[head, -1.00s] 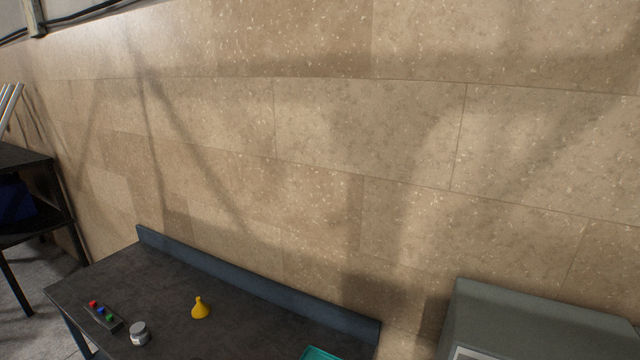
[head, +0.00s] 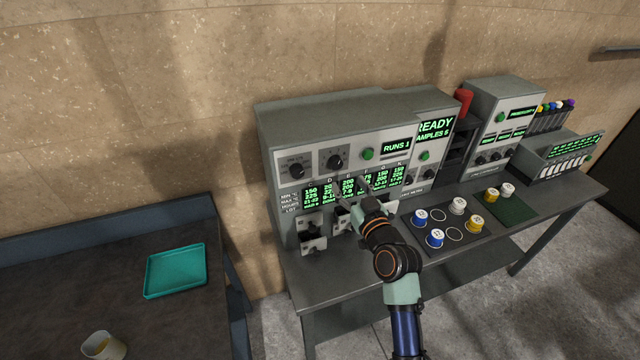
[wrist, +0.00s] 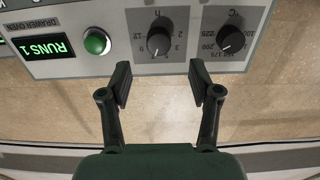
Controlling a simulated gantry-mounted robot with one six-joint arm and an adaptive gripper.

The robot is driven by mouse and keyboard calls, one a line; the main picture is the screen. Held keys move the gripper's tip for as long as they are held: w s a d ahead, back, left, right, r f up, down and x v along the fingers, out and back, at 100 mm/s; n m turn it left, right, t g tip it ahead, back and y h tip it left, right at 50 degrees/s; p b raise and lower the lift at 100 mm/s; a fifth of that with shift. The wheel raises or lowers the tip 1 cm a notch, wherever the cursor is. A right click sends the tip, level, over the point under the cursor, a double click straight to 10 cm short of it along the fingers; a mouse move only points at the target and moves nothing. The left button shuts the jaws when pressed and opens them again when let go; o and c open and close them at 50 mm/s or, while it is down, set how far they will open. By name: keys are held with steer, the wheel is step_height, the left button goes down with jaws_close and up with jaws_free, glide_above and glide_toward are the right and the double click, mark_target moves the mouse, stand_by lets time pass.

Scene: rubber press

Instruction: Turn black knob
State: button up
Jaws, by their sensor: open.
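The grey oven-like unit (head: 380,105) on the bench carries two round black knobs. The left knob, marked C (head: 297,169), and the right knob, marked H (head: 334,159), sit on its front panel. In the wrist view the panel appears upside down, with the H knob (wrist: 158,38) straight ahead between the finger lines and the C knob (wrist: 231,40) to its right. My gripper (wrist: 160,84) is open and empty, apart from both knobs. In the head view my gripper (head: 366,188) is in front of the panel, below and right of the H knob, partly hidden by my arm.
A green button (wrist: 96,41) and the RUNS 1 display (wrist: 43,46) are beside the H knob. Small drawers (head: 312,243) stick out below. Several jars stand on a dark mat (head: 455,250) at right. A teal tray (head: 176,270) lies on the left table.

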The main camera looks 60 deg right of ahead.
mark_target(338, 166)
steer(key=x, duration=0.7)
steer(key=shift+w+d, duration=0.2)
steer(key=shift+d, duration=0.15)
steer(key=shift+c, duration=0.2)
steer(key=c, duration=1.1)
